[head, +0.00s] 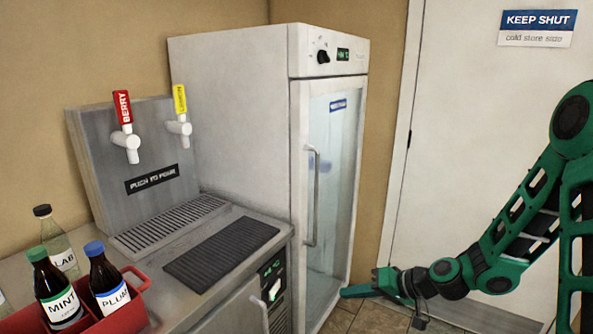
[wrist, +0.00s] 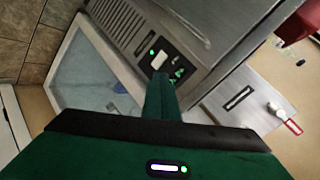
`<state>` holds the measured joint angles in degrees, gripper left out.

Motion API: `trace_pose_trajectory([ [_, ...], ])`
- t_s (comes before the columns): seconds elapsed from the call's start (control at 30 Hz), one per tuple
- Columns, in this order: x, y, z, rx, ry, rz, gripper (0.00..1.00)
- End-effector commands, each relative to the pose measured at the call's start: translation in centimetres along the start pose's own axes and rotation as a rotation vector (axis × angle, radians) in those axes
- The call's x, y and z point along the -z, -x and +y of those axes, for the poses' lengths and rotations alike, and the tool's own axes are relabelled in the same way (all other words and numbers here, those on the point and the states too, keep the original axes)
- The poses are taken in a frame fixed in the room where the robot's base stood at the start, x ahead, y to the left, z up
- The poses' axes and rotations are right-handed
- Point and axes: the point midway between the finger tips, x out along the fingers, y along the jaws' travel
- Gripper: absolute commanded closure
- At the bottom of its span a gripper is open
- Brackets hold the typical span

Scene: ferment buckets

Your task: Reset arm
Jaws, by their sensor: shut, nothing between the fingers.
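My gripper (head: 352,291) is at the end of my green and black arm (head: 480,258), low in the head view, in front of the white door and just right of the glass-door fridge's lower part. The arm reaches in from the right edge. In the wrist view the green fingers (wrist: 160,98) are together with nothing between them. They point toward the counter unit's control panel (wrist: 165,60), apart from it as far as I can tell.
The fridge (head: 330,170) is closed, with a vertical handle. A drink dispenser (head: 130,165) with a red and a yellow tap stands on the counter (head: 270,228). A red crate (head: 125,315) holds bottles at the lower left. Tiled floor (head: 365,318) shows below my gripper.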

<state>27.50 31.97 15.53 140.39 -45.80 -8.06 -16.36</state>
Motion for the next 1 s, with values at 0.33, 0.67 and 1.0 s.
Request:
trace_pose_trajectory([
  [0.33, -3.4, 9.8, 4.1, -0.356, 0.072, -0.215, 1.0],
  [0.67, -6.5, 22.4, 5.6, -0.678, -0.045, -0.306, 1.0],
  [1.0, -12.2, 34.7, 3.4, -0.898, -0.316, -0.291, 1.0],
])
